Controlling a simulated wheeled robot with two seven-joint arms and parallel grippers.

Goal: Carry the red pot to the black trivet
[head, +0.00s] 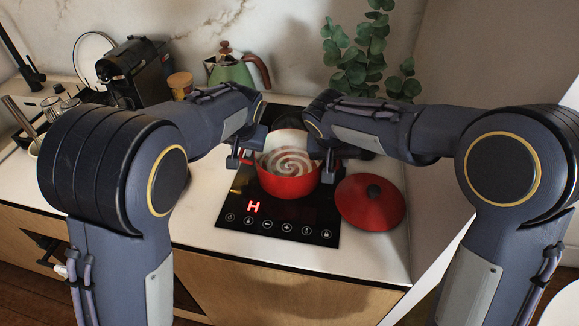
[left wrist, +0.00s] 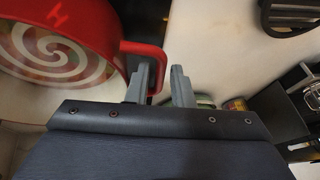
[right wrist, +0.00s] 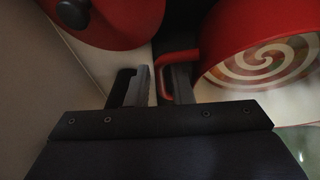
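The red pot (head: 288,187) stands on the black cooktop, with a swirl pattern inside. My left gripper (head: 247,155) is at its left handle. In the left wrist view the fingers (left wrist: 161,85) stand apart on either side of the red handle bar (left wrist: 157,75), with small gaps. My right gripper (head: 328,160) is at the right handle. In the right wrist view its fingers (right wrist: 158,85) straddle that handle (right wrist: 178,55), also apart. A black slotted thing, apparently the trivet (left wrist: 290,14), lies on the counter in the left wrist view; in the head view my left arm seems to hide it.
The red lid (head: 370,208) with a black knob lies right of the cooktop (head: 285,222), whose display glows red. A green kettle (head: 231,73), a jar (head: 180,84) and a coffee machine (head: 135,68) stand behind at the left. A plant (head: 365,60) stands behind right.

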